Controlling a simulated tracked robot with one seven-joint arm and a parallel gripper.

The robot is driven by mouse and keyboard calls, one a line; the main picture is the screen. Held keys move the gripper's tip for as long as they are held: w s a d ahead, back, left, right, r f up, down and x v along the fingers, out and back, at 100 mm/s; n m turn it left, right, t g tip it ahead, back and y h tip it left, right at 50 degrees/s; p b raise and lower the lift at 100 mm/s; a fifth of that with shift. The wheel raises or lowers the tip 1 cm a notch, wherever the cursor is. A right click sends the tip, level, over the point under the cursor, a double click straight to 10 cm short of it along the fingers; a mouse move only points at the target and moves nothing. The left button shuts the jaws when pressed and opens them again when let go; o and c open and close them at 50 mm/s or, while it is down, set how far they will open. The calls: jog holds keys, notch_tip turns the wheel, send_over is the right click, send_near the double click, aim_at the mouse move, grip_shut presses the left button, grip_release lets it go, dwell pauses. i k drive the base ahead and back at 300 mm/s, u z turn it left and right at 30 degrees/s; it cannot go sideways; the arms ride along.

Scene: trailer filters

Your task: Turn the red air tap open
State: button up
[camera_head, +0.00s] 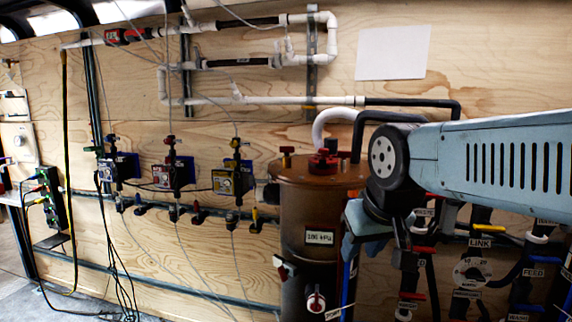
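Several red handles show, and I cannot tell for certain which is the red air tap. A red knob (323,162) sits on top of the brown tank (312,212), with a small red-handled tap (287,151) to its left. Red handles (412,296) also show among the labelled pipes at the right. My gripper (372,238) hangs below my wrist, in front of the tank's right side. Its fingers are dark and partly hidden against the pipes, so its opening is unclear. I see nothing held.
A pressure label (319,238) is on the tank. Labelled pipes and valves (480,243) crowd the right. White pipes (240,99) run along the plywood wall. The floor (70,307) is partly clear at lower left.

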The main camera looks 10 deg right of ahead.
aim_at(287, 149)
jog(key=k, duration=0.5)
jog(key=u, duration=0.65)
jog(key=i, duration=1.3)
jog(key=z, duration=0.4)
